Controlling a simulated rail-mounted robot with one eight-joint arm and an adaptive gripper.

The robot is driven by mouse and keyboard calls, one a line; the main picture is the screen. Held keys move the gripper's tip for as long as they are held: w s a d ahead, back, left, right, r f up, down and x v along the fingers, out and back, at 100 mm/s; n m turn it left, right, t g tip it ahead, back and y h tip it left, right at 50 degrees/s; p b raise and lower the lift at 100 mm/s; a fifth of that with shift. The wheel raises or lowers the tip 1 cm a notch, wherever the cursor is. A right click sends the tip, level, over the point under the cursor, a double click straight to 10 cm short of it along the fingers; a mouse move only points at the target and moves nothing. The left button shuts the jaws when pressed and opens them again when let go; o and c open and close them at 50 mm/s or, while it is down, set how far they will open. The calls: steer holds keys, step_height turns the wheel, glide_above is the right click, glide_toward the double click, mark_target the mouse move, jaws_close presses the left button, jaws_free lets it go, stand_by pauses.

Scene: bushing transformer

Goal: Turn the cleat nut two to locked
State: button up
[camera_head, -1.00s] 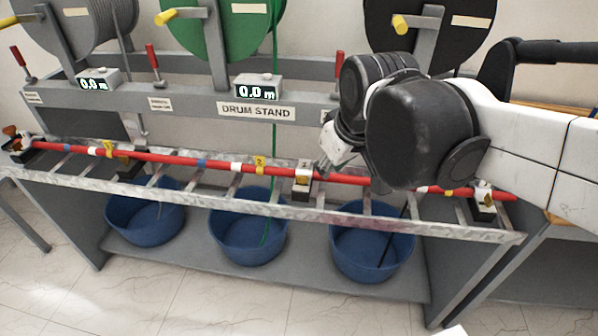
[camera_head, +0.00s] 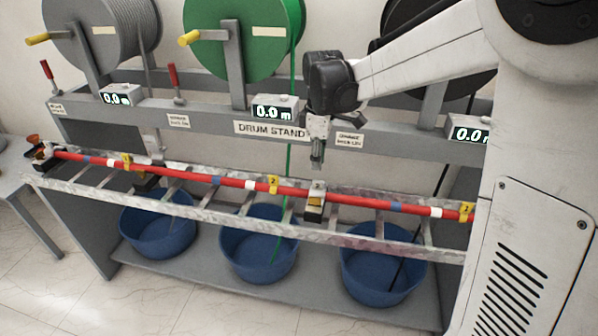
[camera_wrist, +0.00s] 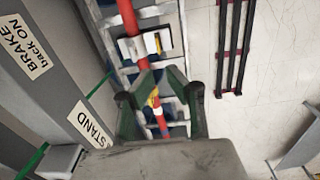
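A cleat (camera_head: 314,202) with a pale top block and a yellowish front patch holds the red cable (camera_head: 228,181) on the ladder rack. Its number is too small to read, and I cannot make out its nut's setting. My gripper (camera_head: 317,165) points down above this cleat, apart from it. In the wrist view the fingers of my gripper (camera_wrist: 158,76) are parted with nothing between them. The pale cleat (camera_wrist: 155,43) lies just beyond the fingertips there. Other cleats (camera_head: 148,178) sit along the rack to the left, one at the far left end (camera_head: 45,155).
The ladder rack's front rail (camera_head: 210,212) runs below the cable. The drum stand beam (camera_head: 215,125) with meter boxes (camera_head: 275,108) and red levers (camera_head: 175,80) stands behind. Blue tubs (camera_head: 258,245) sit beneath. My arm hides the right end of the rack.

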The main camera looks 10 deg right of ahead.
mark_target(315, 198)
steer(key=f, duration=0.9)
steer(key=w+f+b, duration=0.1)
steer(key=f, duration=0.4)
steer(key=shift+f, duration=0.35)
steer(key=shift+c, duration=0.2)
jaws_close()
